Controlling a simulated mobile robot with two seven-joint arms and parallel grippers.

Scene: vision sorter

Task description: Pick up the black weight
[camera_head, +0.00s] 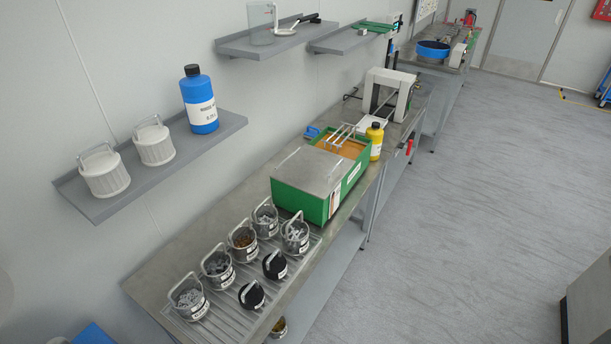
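Two black round objects with handles, which look like the black weights, stand on the ribbed front part of the steel bench. One black weight (252,295) is nearer the front. The other black weight (275,264) is a little farther back and to the right. Both stand upright beside the row of glass jars. Neither of my grippers shows in the head view.
Several handled jars (218,267) with contents stand close to the weights. A green box (306,203) with a metal lid is behind them on the bench (160,258). A wall shelf (130,190) holds white lidded pots and a blue bottle (199,100).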

